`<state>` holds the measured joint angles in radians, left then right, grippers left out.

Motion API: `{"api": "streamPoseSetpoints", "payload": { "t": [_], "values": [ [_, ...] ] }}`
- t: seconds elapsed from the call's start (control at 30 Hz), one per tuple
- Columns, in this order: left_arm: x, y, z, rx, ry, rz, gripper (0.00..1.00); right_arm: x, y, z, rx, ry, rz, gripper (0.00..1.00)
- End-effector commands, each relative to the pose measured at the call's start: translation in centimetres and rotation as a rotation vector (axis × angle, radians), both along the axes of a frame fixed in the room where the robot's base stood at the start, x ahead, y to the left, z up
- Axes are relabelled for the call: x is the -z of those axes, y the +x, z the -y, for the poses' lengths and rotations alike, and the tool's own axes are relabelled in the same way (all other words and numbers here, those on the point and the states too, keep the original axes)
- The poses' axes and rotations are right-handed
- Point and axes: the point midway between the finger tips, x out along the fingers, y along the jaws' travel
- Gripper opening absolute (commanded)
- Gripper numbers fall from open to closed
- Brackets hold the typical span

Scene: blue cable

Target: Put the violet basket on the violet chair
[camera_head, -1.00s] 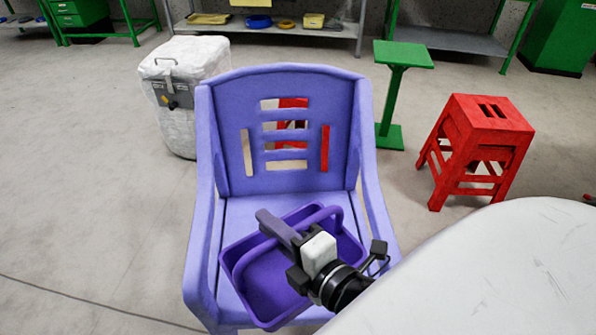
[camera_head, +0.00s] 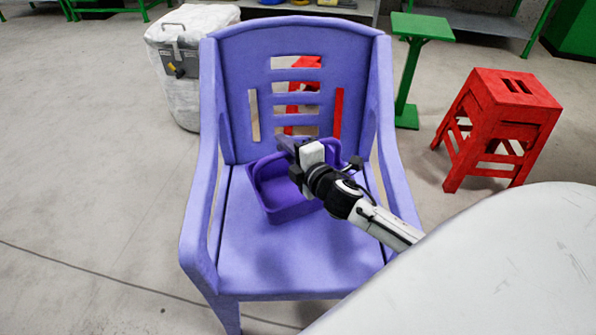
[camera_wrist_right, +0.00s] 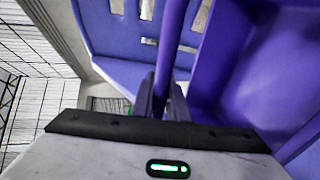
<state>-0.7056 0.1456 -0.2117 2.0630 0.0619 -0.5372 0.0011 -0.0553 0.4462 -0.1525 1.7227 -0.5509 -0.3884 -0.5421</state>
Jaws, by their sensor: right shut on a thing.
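The violet chair (camera_head: 300,255) stands in the middle of the head view, its slotted backrest at the far side. The violet basket (camera_head: 284,213) is over the rear part of the seat, near the backrest. I cannot tell whether its bottom touches the seat. My right gripper (camera_head: 290,146) is shut on the basket's handle, which shows between the fingers in the right wrist view (camera_wrist_right: 172,50). The gripper and arm hide the basket's right side. The basket's wall fills the right of the wrist view (camera_wrist_right: 270,75). My left gripper is not in view.
A red stool (camera_head: 500,110) stands to the right of the chair. A green stand (camera_head: 408,70) and a white container with a grey latch (camera_head: 185,80) stand behind it. A white rounded surface (camera_head: 500,270) fills the lower right. The floor at left is clear.

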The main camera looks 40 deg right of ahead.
Motion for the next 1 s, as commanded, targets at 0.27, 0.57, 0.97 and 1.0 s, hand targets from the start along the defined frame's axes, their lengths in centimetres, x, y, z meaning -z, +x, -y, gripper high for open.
{"api": "streamPoseSetpoints", "payload": {
  "t": [0.27, 0.57, 0.97, 1.0],
  "values": [
    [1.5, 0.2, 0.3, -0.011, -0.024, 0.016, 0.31, 5.1, 0.2, 0.2, 0.004, 0.004, 0.000, 0.00],
    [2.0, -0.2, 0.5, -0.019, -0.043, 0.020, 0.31, 7.8, 0.2, 0.1, 0.003, 0.004, 0.000, 0.00],
    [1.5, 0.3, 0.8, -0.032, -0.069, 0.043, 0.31, 9.8, 0.2, 0.1, 0.001, 0.001, 0.002, 0.00],
    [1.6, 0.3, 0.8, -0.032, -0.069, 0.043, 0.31, 9.9, 0.2, 0.1, 0.001, 0.001, 0.002, 0.00]
  ]
}}
